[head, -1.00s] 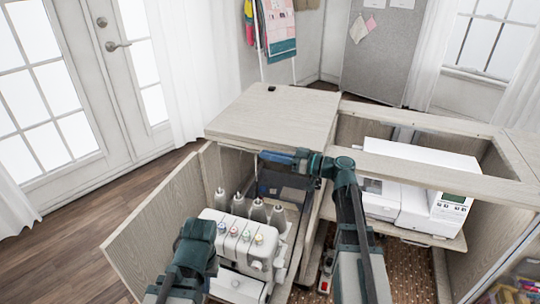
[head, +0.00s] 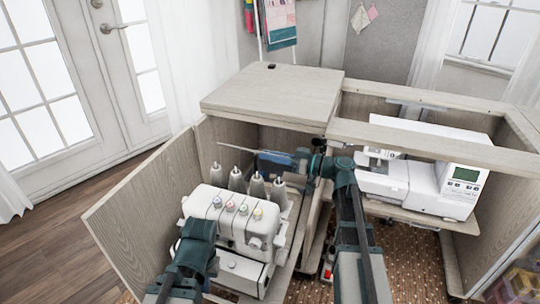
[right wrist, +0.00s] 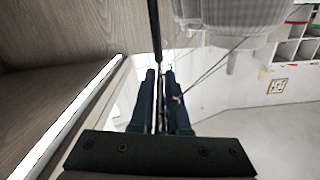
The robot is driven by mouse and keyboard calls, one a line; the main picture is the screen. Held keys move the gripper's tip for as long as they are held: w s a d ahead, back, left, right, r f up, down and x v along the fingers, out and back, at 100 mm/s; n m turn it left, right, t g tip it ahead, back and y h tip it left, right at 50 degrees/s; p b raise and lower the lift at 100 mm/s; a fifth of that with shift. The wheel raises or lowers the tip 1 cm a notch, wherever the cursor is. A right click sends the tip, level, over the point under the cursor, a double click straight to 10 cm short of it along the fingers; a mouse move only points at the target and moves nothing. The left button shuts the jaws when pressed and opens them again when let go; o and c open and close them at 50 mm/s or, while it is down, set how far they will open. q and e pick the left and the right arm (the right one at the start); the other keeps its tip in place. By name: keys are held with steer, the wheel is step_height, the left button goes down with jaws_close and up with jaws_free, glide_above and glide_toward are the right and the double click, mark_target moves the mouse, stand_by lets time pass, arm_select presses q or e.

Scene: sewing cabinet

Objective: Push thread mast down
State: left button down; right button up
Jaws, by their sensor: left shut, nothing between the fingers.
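The white serger (head: 228,229) stands on the shelf of the open left cabinet bay, with several thread cones behind it. The thread mast is a thin dark rod (right wrist: 156,28) in the right wrist view, running between my right gripper's fingers. In the head view a thin bar (head: 236,150) reaches left from the fingertips, just above the cones. My right gripper (head: 275,157) points left behind the cones and is closed around the mast; it also shows in the right wrist view (right wrist: 163,90). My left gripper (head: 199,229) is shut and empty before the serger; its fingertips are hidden.
The cabinet top (head: 270,93) overhangs the bay behind my right gripper. The open door (head: 145,222) bounds the left side. A white sewing machine (head: 420,184) sits in the right bay behind a front rail. One cone (right wrist: 220,20) is close in the right wrist view.

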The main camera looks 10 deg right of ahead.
steer(key=o, duration=0.4)
steer(key=v, duration=1.4)
